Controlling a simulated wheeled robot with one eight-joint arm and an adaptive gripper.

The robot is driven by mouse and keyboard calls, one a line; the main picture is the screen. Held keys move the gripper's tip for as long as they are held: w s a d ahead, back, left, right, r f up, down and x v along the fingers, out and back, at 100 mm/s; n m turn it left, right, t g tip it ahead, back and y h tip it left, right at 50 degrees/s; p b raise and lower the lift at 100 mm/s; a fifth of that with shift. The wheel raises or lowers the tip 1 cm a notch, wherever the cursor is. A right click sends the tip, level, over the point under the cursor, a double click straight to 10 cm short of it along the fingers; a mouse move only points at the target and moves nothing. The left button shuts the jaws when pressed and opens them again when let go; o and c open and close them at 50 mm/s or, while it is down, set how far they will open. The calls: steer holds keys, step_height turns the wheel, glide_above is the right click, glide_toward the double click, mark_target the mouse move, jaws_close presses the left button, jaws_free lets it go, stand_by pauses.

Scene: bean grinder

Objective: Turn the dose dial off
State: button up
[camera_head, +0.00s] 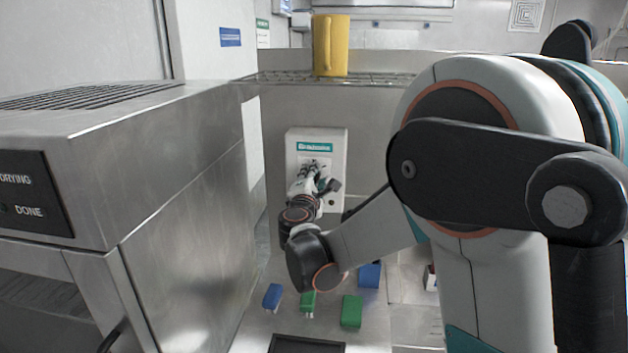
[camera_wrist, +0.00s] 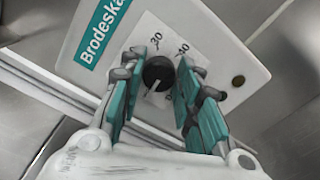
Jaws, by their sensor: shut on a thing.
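The white grinder panel (camera_head: 336,143) with a green label is on the back wall in the head view. In the wrist view the panel (camera_wrist: 205,37) is tilted and bears the name Brodeska. The black round dose dial (camera_wrist: 158,72) sits on a number scale, its white mark pointing to the lower left in that picture. My gripper (camera_wrist: 159,88) is shut on the dial, one teal-padded finger on each side. In the head view my gripper (camera_head: 318,172) is at the panel and hides the dial. Part of the scale is hidden by the fingers.
A yellow mug (camera_head: 330,45) stands on a wire shelf above the panel. A large steel machine (camera_head: 190,170) fills the left. Green (camera_head: 351,311) and blue (camera_head: 369,275) boxes lie on the counter below. A small dark round button (camera_wrist: 238,81) is on the panel.

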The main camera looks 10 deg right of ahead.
steer(key=shift+n, duration=0.3)
steer(key=o, duration=1.1)
steer(key=shift+c, duration=0.2)
steer(key=v, duration=1.2)
steer(key=shift+a+f, duration=0.1)
